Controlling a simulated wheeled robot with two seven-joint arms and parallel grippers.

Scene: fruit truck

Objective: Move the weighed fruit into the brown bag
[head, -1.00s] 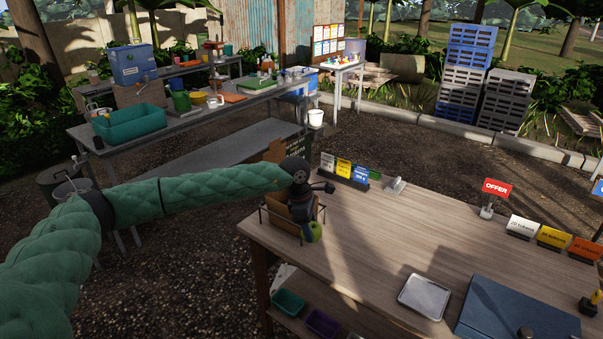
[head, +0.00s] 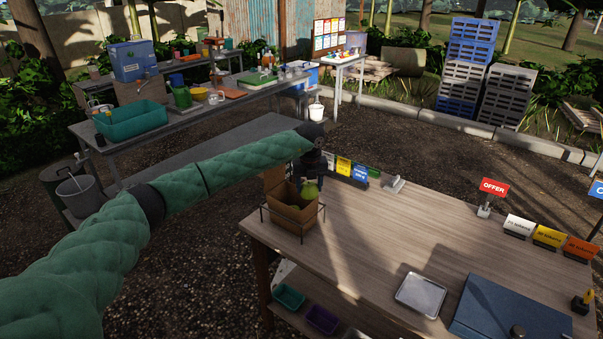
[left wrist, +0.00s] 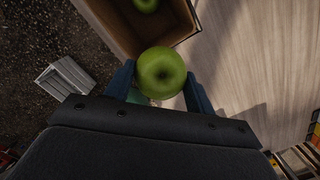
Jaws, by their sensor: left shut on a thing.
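The brown bag (head: 287,216) stands open in a wire holder at the left corner of the wooden table. My left gripper (head: 311,178) is shut on a green apple (head: 309,190), just behind and above the bag's rim in the head view. In the left wrist view the held apple (left wrist: 161,72) sits between the two fingers of my left gripper (left wrist: 160,76) and overlaps the edge of the bag (left wrist: 118,22). Another green apple (left wrist: 146,4) lies inside the bag. My right gripper is not in view.
The wooden table (head: 370,236) is mostly clear in the middle. Small price signs (head: 343,166) stand behind the bag. A metal tray (head: 421,295) and a dark blue board (head: 512,312) lie at the front right. A red offer sign (head: 493,187) stands at the back.

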